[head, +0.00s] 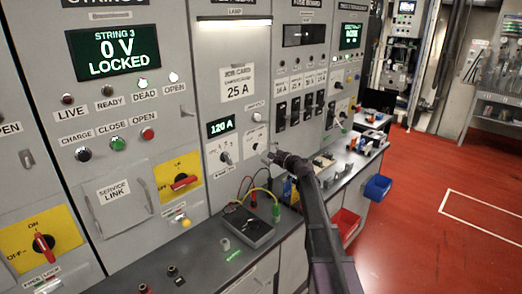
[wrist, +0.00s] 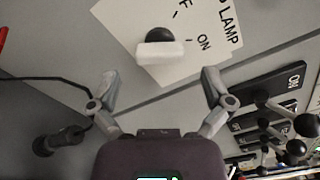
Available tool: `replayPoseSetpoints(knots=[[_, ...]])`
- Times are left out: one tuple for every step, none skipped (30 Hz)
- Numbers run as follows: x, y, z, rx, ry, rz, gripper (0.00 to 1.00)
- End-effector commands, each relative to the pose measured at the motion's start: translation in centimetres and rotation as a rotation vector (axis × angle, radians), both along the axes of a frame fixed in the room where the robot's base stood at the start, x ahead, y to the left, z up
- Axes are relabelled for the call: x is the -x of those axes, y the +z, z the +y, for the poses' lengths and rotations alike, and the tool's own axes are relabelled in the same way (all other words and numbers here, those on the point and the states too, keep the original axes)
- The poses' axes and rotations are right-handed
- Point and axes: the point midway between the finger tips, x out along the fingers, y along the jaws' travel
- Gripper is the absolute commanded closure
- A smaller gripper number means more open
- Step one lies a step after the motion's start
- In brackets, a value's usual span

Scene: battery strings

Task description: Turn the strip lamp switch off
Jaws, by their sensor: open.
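The strip lamp switch (wrist: 160,50) is a dark round knob with a white bar handle on a white plate (wrist: 120,22) in the wrist view. The bar's right end lies toward the ON mark; the other mark is partly cut off. My gripper (wrist: 160,78) is open and empty, its fingers spread on either side below the knob, with no visible contact. In the head view my gripper (head: 272,158) is at the panel just below a small white plate (head: 257,134), whose knob is hard to make out. The strip lamp (head: 235,22) above is lit.
Breakers with black ball levers (wrist: 272,105) stand close to the right finger in the wrist view. A dark cable and plug (wrist: 55,140) lie left. In the head view a black meter box (head: 248,228) with leads sits on the bench below my arm.

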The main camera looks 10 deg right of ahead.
Motion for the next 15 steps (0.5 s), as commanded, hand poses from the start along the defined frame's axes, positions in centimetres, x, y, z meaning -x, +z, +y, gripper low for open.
replayPoseSetpoints(knots=[[-0.8,0.0,0.5,0.000,0.001,0.000,0.00],[-1.1,0.0,0.7,0.000,0.001,0.000,0.00],[-1.5,0.0,0.9,0.000,0.001,0.000,0.00],[-1.7,0.0,1.1,0.000,0.001,0.000,0.00],[-2.0,0.0,1.3,0.000,0.001,0.000,0.00],[-2.2,0.0,1.5,0.000,0.001,0.000,0.00],[-2.4,0.0,1.7,0.000,0.001,0.000,0.00],[-2.5,0.0,1.8,0.000,0.001,0.000,0.00],[-2.7,0.0,1.9,0.000,0.001,0.000,0.00],[-2.7,0.0,2.0,0.000,0.000,0.000,0.00],[-2.8,0.0,2.1,0.000,0.000,0.000,0.00],[-2.9,0.0,2.1,0.000,0.000,0.000,0.00],[-2.9,0.0,2.1,0.000,0.000,0.000,0.00],[-2.9,0.0,2.2,0.000,0.000,0.000,0.00],[-2.9,0.0,2.2,0.000,0.000,0.000,0.00]])
